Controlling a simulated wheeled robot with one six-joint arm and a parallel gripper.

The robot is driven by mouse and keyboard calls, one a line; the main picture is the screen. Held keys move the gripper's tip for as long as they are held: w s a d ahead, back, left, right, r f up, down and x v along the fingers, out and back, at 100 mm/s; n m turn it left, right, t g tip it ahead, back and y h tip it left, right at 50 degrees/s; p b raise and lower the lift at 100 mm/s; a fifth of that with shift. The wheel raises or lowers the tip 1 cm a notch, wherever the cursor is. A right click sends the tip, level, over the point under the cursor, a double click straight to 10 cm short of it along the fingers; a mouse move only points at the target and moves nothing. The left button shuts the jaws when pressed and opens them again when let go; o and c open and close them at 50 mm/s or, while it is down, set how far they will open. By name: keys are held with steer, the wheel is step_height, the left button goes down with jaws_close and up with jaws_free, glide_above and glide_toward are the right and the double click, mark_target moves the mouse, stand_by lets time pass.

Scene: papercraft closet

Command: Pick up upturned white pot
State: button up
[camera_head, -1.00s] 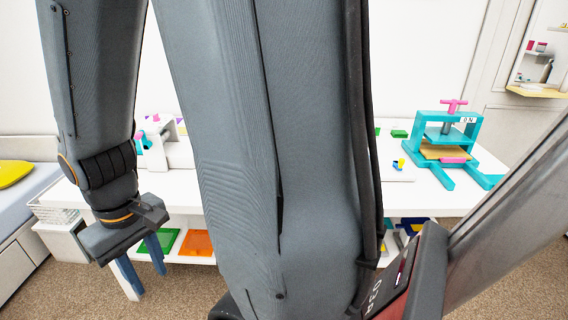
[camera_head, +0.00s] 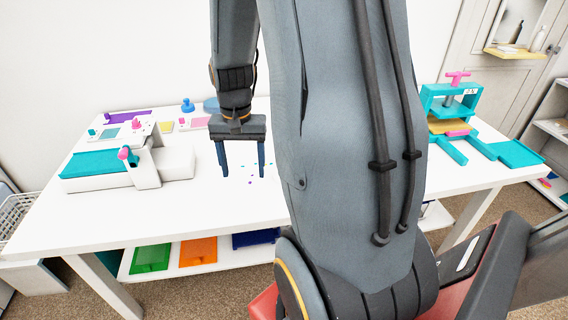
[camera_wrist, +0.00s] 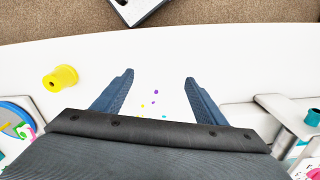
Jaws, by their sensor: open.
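I cannot make out an upturned white pot in either view; it may be hidden behind my arm or lost against the white table. My gripper (camera_head: 243,174) is open and points down over the white table (camera_head: 215,208), with its two blue fingers spread. In the wrist view the open fingers (camera_wrist: 160,77) show nothing between them except the table top with several tiny coloured specks (camera_wrist: 155,92). A yellow pot-like piece (camera_wrist: 61,78) stands on the table to the left of the fingers in the wrist view.
A white machine with a teal bed (camera_head: 100,163) stands on the left of the table. A teal press (camera_head: 453,110) stands on the right. A blue knobbed piece (camera_head: 188,105) and small coloured pads lie at the back. Coloured trays (camera_head: 198,251) fill the shelf below.

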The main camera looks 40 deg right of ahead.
steer(key=d+m+p, duration=0.1)
steer(key=d+m, duration=0.1)
steer(key=d, duration=0.3)
steer(key=d+f+m+p, duration=0.1)
steer(key=d+m, duration=0.1)
steer(key=d, duration=0.3)
steer(key=d+m+p, duration=0.1)
steer(key=d+m, duration=0.2)
steer(key=d, duration=0.2)
steer(key=shift+w+d+f, duration=0.15)
steer(key=shift+w+f, duration=0.1)
steer(key=shift+f, duration=0.15)
steer(key=shift+w+a+f+p, duration=0.2)
steer(key=shift+f+p, duration=0.4)
steer(key=shift+f, duration=1.15)
steer(key=shift+w+a+f+p, duration=0.15)
steer(key=shift+f+p, duration=0.45)
steer(key=shift+f, duration=1.1)
steer(key=shift+d, duration=0.1)
steer(key=c, duration=1.1)
steer(key=shift+r, duration=0.1)
steer(key=shift+c, duration=0.2)
